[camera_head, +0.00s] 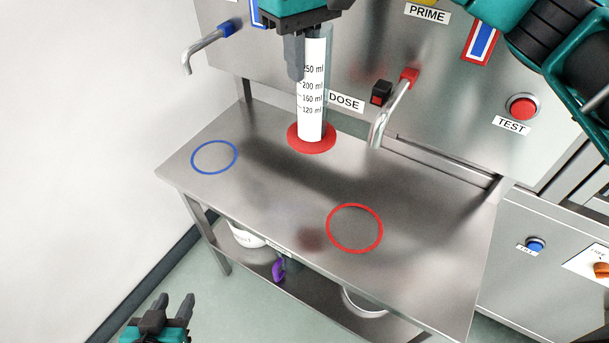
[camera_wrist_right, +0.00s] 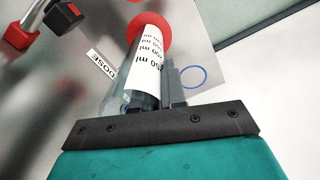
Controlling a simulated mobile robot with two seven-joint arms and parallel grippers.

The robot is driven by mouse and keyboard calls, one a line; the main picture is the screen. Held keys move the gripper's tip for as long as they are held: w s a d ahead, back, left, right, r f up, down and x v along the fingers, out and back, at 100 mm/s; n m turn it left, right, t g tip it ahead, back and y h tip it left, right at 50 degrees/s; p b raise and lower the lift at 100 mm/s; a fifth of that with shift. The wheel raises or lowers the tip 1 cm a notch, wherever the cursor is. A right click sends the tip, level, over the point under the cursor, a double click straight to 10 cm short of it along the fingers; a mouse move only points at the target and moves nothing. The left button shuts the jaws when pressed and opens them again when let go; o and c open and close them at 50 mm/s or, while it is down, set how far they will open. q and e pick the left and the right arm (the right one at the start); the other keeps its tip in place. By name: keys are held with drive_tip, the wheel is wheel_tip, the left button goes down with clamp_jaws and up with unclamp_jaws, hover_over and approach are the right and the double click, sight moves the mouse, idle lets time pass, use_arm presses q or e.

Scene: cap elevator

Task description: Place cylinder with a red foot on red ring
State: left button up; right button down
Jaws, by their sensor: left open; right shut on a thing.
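The cylinder with a red foot (camera_head: 311,110) is upright, a clear tube with white fill and ml marks. My right gripper (camera_head: 308,40) is shut on its upper part. Its foot appears above the table, with a dark red reflection lower down; the exact height is hard to tell. The cylinder also shows in the right wrist view (camera_wrist_right: 146,62), its red foot pointing away. The red ring (camera_head: 355,228) is flat and empty on the table, in front and to the right of the cylinder. My left gripper (camera_head: 174,305) is open and empty at the bottom left, off the table.
A blue ring (camera_head: 214,157) lies on the left of the steel table (camera_head: 270,200). A red-handled tap (camera_head: 391,112) is right of the cylinder, a blue-handled tap (camera_head: 205,45) left. Buckets stand on the lower shelf. The tabletop around the red ring is clear.

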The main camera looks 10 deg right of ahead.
sight(303, 138)
drive_tip(key=f, duration=1.4)
drive_tip(key=shift+s, duration=0.25)
drive_tip(key=shift+f, duration=2.65)
drive_tip(key=shift+f, duration=0.15)
drive_tip(key=c, duration=1.2)
unclamp_jaws()
